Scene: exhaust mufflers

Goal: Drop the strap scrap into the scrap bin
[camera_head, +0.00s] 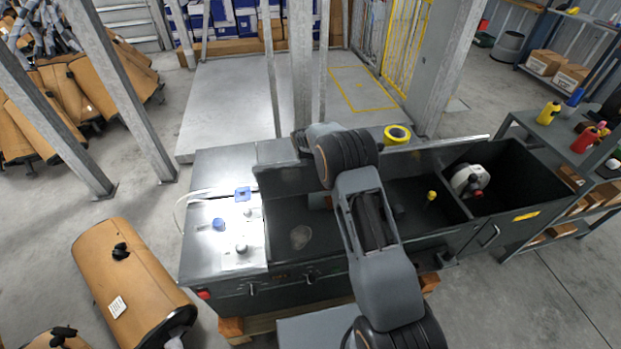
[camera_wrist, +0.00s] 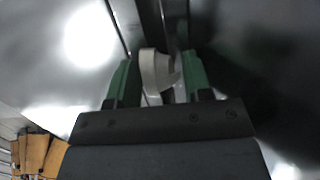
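A pale, curled strap scrap (camera_wrist: 157,72) shows in the wrist view between the green fingers of my gripper (camera_wrist: 158,78). It fills the gap at the fingertips and appears pinched between them. In the head view my arm hides the gripper and the strap. A round grey bin (camera_head: 508,46) stands on the floor at the back right, far from my arm; I cannot read any label on it.
A dark workbench (camera_head: 420,245) with a trough and raised walls lies under my arm. A yellow tape roll (camera_head: 397,134) sits behind it. Steel posts (camera_head: 300,70) stand behind. Shelves (camera_head: 545,150) stand right. A tan muffler (camera_head: 130,280) lies at left.

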